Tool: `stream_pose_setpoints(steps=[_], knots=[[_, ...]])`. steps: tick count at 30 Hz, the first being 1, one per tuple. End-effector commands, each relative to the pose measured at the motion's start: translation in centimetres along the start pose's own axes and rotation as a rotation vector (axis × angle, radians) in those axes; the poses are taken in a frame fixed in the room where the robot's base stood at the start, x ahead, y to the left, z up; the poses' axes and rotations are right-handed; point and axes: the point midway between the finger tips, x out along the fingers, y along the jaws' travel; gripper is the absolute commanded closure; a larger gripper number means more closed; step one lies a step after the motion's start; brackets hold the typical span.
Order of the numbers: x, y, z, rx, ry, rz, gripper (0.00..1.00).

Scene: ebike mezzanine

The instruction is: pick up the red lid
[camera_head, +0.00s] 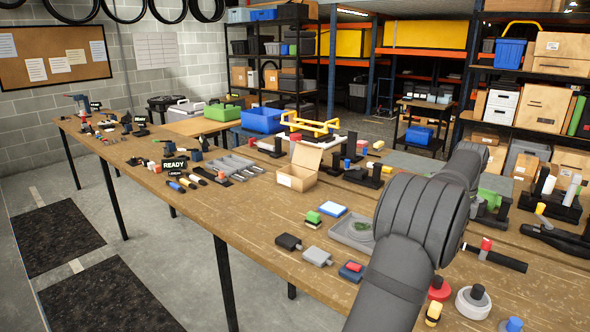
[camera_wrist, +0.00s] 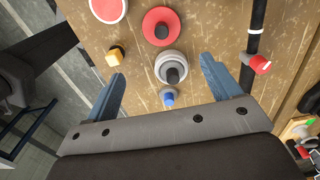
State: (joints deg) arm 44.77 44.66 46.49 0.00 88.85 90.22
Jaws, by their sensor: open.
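A round red lid with a dark knob (camera_wrist: 151,20) lies on the bench near the top of the wrist view. In the head view it shows beside my arm, near the bench's front edge (camera_head: 436,293). A flat red disc with a pale rim (camera_wrist: 108,6) is partly cut off at the top of the wrist view; I cannot tell whether it is also a lid. My gripper (camera_wrist: 163,70) is open, its blue-grey fingers apart with nothing held. The red lid lies beyond the fingertips. In the head view my gripper is out of sight.
A white-grey round piece with a dark knob (camera_wrist: 160,60) sits close to the red lid, with a small blue-topped piece (camera_wrist: 168,99) below it. A black rod (camera_wrist: 256,38) and red-capped piece (camera_wrist: 259,64) are right.

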Motion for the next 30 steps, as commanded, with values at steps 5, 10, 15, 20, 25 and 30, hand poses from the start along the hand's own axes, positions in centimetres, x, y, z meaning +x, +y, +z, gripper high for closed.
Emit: stream_pose_setpoints(steps=[5,10,15,20,25,30], knots=[[0.0,0.0,0.0,0.0,0.0,0.0,0.17],[0.0,0.2,0.1,-0.049,0.008,-0.016,0.17],[0.2,1.3,0.5,-0.315,0.06,-0.088,0.17],[0.7,2.9,1.1,-0.688,0.156,-0.17,0.17],[1.1,4.5,1.6,-1.022,0.262,-0.224,0.17],[1.3,5.5,1.9,-1.205,0.327,-0.245,0.17]])
